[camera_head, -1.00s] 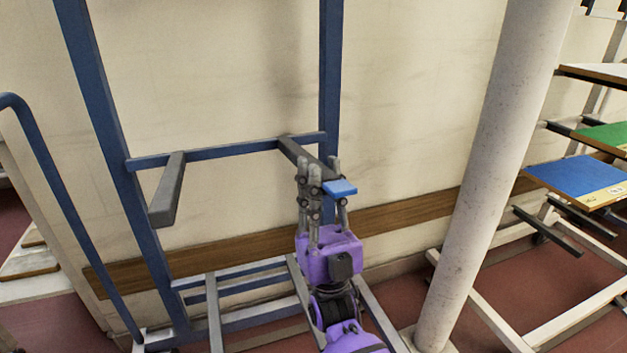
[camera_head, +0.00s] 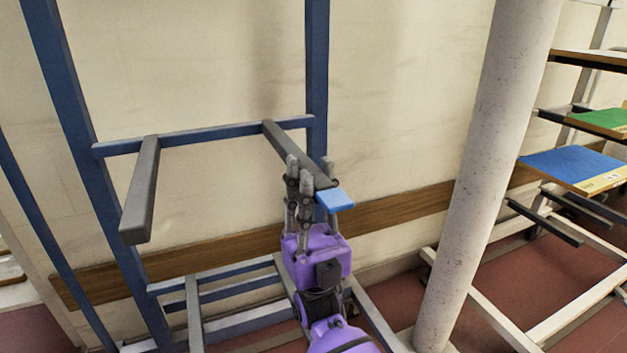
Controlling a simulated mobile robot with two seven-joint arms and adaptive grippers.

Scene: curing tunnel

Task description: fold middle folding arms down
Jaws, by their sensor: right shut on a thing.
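A blue rack frame (camera_head: 70,130) stands against the wall with a blue crossbar (camera_head: 200,137). Two grey middle folding arms stick out from this crossbar toward me. The left folding arm (camera_head: 140,192) is free. The right folding arm (camera_head: 282,143) runs from the crossbar to my purple right gripper (camera_head: 311,180). That gripper points up and is shut on the near end of the right folding arm, with its fingers hiding part of it. A small blue pad (camera_head: 335,200) shows at the fingers. My left gripper is out of view.
A pale round pillar (camera_head: 480,170) stands close to the right of my right arm. Beyond it is another rack with a blue board (camera_head: 572,166) and a green board (camera_head: 605,121). Lower grey bars (camera_head: 195,315) sit near the floor. The space between the two folding arms is open.

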